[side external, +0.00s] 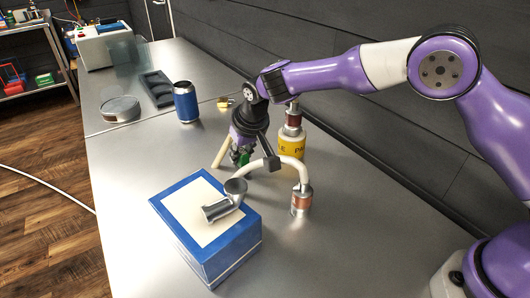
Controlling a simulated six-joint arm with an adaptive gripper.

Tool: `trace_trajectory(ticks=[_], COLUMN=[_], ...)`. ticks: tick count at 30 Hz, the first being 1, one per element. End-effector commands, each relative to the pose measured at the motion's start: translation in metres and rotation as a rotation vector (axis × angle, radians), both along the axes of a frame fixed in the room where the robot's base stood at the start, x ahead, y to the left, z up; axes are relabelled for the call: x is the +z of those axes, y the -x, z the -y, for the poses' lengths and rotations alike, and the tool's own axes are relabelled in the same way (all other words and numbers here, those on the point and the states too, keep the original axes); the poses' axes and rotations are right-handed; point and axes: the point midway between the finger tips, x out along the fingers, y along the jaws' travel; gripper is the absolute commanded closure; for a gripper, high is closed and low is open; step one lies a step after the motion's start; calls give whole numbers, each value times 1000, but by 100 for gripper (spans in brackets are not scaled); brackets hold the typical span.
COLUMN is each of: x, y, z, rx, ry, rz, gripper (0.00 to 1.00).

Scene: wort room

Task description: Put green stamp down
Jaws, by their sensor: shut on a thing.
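A small green thing (244,158), which I take to be the green stamp, shows at the fingertips of my gripper in the side external view. My gripper (241,155) points down over the metal table and is shut on it. The fingers cover most of the stamp. I cannot tell whether its underside touches the table. The gripper is behind the blue box and left of the yellow-labelled container.
A blue box (208,268) with a pale top carries a metal fitting (222,208). A curved white tube ends at a copper-coloured piece (301,201). A yellow-labelled container (291,146) stands close right of my gripper. A blue can (186,102) stands farther back.

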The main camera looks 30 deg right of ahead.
Motion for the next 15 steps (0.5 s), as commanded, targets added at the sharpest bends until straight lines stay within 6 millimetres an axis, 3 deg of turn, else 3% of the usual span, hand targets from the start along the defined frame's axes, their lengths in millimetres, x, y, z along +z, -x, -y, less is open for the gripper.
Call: trace_trajectory(ticks=[12, 13, 14, 15], x=[-8, -7, -7, -7], y=[0, 0, 0, 0], z=[0, 0, 0, 0], rx=[-1, -1, -1, -1], ry=[0, 0, 0, 0], rz=[0, 0, 0, 0], gripper=[100, 59, 45, 45])
